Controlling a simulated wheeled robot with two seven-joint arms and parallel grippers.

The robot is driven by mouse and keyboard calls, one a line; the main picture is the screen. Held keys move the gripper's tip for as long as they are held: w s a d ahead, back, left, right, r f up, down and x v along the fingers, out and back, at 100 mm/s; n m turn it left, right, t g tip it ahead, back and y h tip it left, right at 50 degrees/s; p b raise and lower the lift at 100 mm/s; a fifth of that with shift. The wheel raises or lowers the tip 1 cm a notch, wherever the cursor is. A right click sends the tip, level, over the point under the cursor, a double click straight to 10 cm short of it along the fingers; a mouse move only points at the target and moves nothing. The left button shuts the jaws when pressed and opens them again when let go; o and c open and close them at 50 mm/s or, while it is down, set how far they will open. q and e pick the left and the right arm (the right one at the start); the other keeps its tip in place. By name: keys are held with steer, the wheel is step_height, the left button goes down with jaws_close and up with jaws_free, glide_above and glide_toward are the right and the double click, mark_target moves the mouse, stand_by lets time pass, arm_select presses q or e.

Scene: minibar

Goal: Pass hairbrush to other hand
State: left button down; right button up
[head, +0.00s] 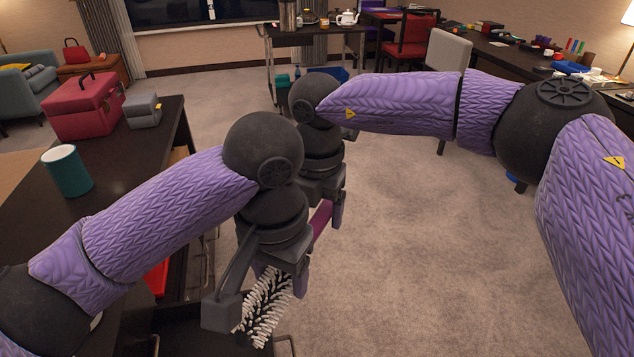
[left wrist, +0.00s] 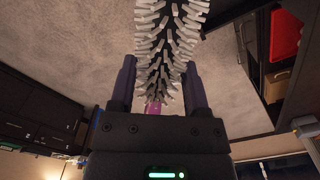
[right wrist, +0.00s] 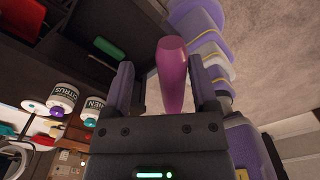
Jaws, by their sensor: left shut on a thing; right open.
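The hairbrush has white bristles (head: 266,308) and a magenta handle (head: 321,219). My left gripper (head: 279,280) is shut on it at the bristled part. In the left wrist view the bristles (left wrist: 168,45) run between the two fingers, with a bit of magenta handle below. My right gripper (head: 326,207) is just beyond the left one and open. In the right wrist view the handle (right wrist: 172,75) stands between its parted fingers, with visible gaps on both sides. The left hand hides part of the brush in the head view.
A dark counter at left holds a teal cup (head: 67,171), a red case (head: 84,106) and a grey box (head: 142,110). Open drawers lie below my left arm. A cart (head: 312,32) stands at the back. Carpet at right of the hands is clear.

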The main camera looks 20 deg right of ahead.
steer(key=shift+f, duration=0.1)
steer(key=shift+a, duration=0.1)
jaws_close()
arm_select(q)
jaws_free()
steer(key=shift+r, duration=0.1)
